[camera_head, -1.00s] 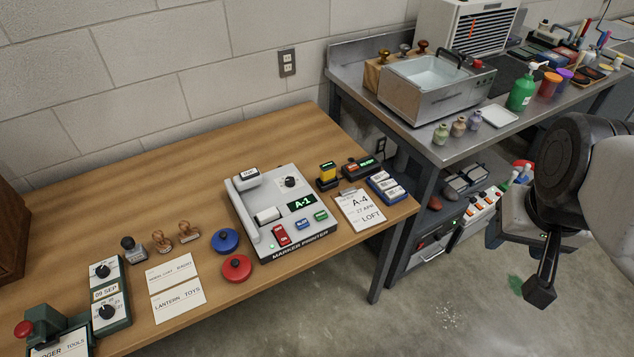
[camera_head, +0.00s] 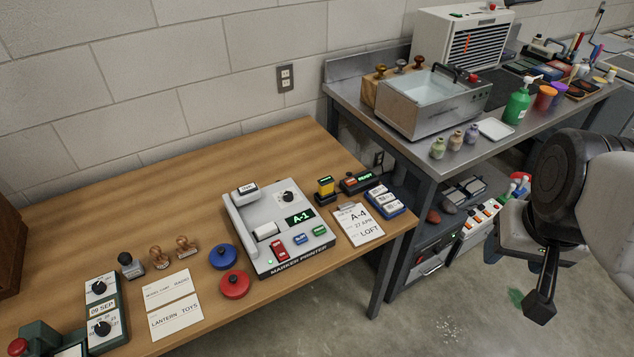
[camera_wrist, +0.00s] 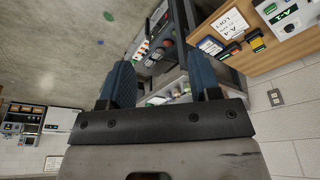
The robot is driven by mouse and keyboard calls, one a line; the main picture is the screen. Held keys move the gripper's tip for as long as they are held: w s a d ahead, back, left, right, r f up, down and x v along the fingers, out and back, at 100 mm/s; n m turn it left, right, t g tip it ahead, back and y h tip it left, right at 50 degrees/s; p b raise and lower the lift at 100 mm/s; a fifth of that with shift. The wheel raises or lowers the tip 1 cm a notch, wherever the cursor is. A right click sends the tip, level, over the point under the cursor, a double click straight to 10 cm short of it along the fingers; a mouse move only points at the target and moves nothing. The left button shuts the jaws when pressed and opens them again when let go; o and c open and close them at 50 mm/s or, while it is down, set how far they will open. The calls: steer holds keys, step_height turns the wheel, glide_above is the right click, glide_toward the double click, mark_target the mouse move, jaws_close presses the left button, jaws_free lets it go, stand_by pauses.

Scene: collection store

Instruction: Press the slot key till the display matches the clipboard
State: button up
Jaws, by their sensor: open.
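The marker printer (camera_head: 262,206) stands on the wooden table. Its green-lit display (camera_head: 299,217) reads A-1. Below the display are a red key, a blue key (camera_head: 300,239), which appears to be the slot key, and a green key. The clipboard (camera_head: 358,225) lies to the printer's right and reads A-4, 27 APR, LOFT. It also shows in the wrist view (camera_wrist: 229,22), with the display (camera_wrist: 288,14) in the top right corner. My gripper (camera_wrist: 160,75) is open and empty, two dark blue fingers apart, well away from the printer, off the table's right side.
Red (camera_head: 234,284) and blue (camera_head: 223,256) round lidded pieces sit left of the printer. A yellow-topped device (camera_head: 325,188) and a blue tray (camera_head: 385,200) stand close to the clipboard. A metal bench (camera_head: 465,150) with a basin stands behind right. Open floor lies in front.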

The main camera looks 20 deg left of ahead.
steer(key=shift+c, duration=0.3)
jaws_close()
stand_by(1.3)
